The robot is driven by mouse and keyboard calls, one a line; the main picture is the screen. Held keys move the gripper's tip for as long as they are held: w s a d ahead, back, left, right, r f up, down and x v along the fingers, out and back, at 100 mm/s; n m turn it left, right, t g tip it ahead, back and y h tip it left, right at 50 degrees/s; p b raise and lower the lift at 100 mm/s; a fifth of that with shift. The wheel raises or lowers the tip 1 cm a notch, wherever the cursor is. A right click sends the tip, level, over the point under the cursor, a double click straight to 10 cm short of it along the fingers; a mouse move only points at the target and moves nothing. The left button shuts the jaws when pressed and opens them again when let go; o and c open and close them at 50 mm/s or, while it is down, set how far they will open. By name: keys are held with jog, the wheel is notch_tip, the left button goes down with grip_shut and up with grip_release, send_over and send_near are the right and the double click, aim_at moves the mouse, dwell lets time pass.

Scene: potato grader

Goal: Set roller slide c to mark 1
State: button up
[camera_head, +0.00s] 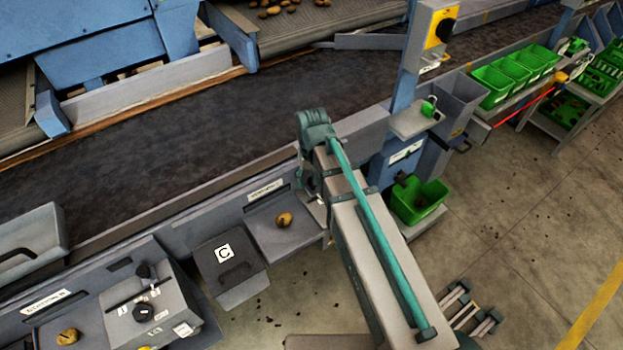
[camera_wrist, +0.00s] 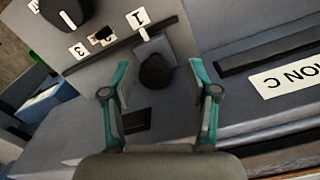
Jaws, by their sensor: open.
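In the wrist view the roller slide knob (camera_wrist: 155,71) is a round black knob on a small grey carriage (camera_wrist: 153,45) across a dark slot (camera_wrist: 112,50). The carriage stands close to the mark 1 label (camera_wrist: 138,17); whether it is exactly in line I cannot tell. The mark 3 label (camera_wrist: 79,50) lies further left; a label between is partly dark. My gripper (camera_wrist: 162,67) is open, its teal fingers on either side of the knob with visible gaps. The STATION C label (camera_wrist: 287,78) is partly cut off. In the head view my arm hides this panel.
A black rotary knob (camera_wrist: 66,12) sits near the slide. In the head view a tray with a potato (camera_head: 284,219) and a cover marked C (camera_head: 228,268) lie left of my arm. Another control panel (camera_head: 160,317) is further left. A green bin (camera_head: 418,199) stands right.

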notch_tip(320, 180, up, 12)
dwell(0.6)
dwell(0.4)
